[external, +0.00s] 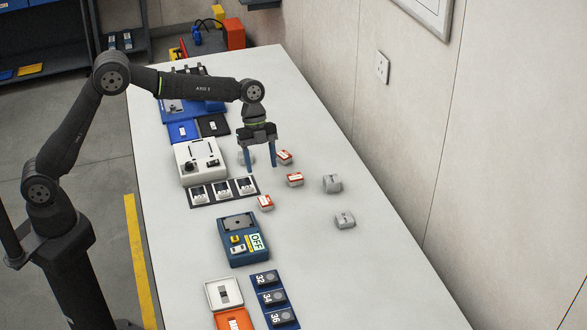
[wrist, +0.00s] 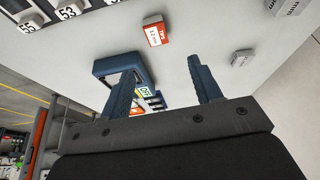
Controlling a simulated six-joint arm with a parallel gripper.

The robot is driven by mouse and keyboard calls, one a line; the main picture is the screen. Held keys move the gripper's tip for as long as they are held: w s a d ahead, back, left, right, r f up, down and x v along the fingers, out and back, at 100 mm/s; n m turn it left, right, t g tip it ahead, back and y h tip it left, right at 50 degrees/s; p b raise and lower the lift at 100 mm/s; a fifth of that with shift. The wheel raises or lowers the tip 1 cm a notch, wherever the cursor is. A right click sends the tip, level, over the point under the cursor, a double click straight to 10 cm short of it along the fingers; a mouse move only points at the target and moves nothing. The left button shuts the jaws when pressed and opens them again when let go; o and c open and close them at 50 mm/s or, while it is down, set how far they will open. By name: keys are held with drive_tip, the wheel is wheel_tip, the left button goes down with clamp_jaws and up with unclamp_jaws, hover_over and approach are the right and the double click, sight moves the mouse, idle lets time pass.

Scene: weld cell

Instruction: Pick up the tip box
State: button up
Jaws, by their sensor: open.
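Three small white boxes with red labels lie on the table in the external view: one right of my gripper (external: 285,157), a second box nearer the camera (external: 295,179) and a third box by the black strip (external: 265,202). In the wrist view one red-and-white box (wrist: 157,32) shows a label that reads TIPS; it lies beyond the fingers, not between them. The other labels are too small to read. My gripper (external: 261,168) points down above the table with its blue fingers apart and empty. Its fingers also show in the wrist view (wrist: 162,70).
A white device (external: 200,160), a black strip (external: 222,191) and a blue device (external: 243,240) line the left. The table's right side is mostly clear, beside a wall.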

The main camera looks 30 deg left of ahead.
hover_over(265, 200)
drive_tip(key=w+a, duration=0.1)
drive_tip(key=f, duration=0.6)
drive_tip(key=shift+w, duration=0.2)
drive_tip(key=shift+a+x, duration=0.2)
drive_tip(key=shift+x, duration=1.05)
drive_tip(key=shift+a+x, duration=0.2)
drive_tip(key=shift+x, duration=1.1)
drive_tip(key=shift+w+f, duration=0.1)
drive_tip(key=c, duration=1.1)
